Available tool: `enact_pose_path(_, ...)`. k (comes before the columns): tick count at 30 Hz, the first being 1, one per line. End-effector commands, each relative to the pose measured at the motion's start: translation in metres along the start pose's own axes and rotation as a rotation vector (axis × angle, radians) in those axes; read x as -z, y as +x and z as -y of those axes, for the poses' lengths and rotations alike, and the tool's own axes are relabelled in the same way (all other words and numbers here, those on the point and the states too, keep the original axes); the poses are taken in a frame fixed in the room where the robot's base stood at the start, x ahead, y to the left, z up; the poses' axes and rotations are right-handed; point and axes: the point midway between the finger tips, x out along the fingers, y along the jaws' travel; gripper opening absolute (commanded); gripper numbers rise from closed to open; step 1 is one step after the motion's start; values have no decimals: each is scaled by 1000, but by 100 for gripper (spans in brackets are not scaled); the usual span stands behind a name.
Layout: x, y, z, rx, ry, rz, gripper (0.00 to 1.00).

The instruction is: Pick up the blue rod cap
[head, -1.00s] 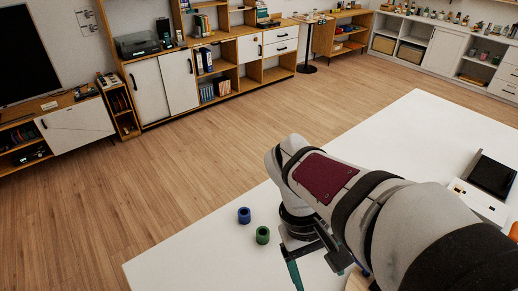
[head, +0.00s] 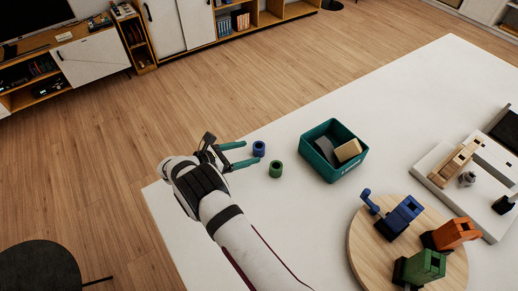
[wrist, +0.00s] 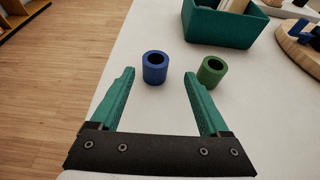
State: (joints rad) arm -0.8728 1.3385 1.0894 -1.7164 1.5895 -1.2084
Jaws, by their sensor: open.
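The blue rod cap (head: 259,149) is a short hollow blue cylinder standing upright on the white table. In the wrist view the blue cap (wrist: 155,67) stands just beyond the fingertips, between the lines of the two fingers. My gripper (head: 244,153) has teal fingers and is open and empty, pointing at the caps. In the wrist view my gripper (wrist: 158,75) shows its fingers spread wide. A similar green cap (head: 276,169) stands to the right of the blue one; in the wrist view the green cap (wrist: 212,71) is beyond the right fingertip.
A teal bin (head: 333,174) holding blocks stands right of the caps. A round wooden board (head: 362,254) carries blue, orange and green pieces. A white tray (head: 437,158) lies at the right. The white table (head: 420,90) is bare behind the bin. Its left edge is near my gripper.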

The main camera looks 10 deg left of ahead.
Motion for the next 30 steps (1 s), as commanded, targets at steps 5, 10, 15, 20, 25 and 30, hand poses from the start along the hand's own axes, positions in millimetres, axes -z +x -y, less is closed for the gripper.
enact_pose_path(5, 0, 20, -3, 1, 1, 0, 79)
enact_pose_path(10, 0, 53, -6, 3, 2, 0, 79)
enact_pose_path(15, 0, 56, -7, 0, 1, 0, 79)
enact_pose_path(20, 0, 56, -7, 0, 1, -1, 58)
enact_pose_path(25, 0, 56, -7, 0, 1, -1, 27)
enact_pose_path(30, 0, 56, -7, 0, 2, -1, 0)
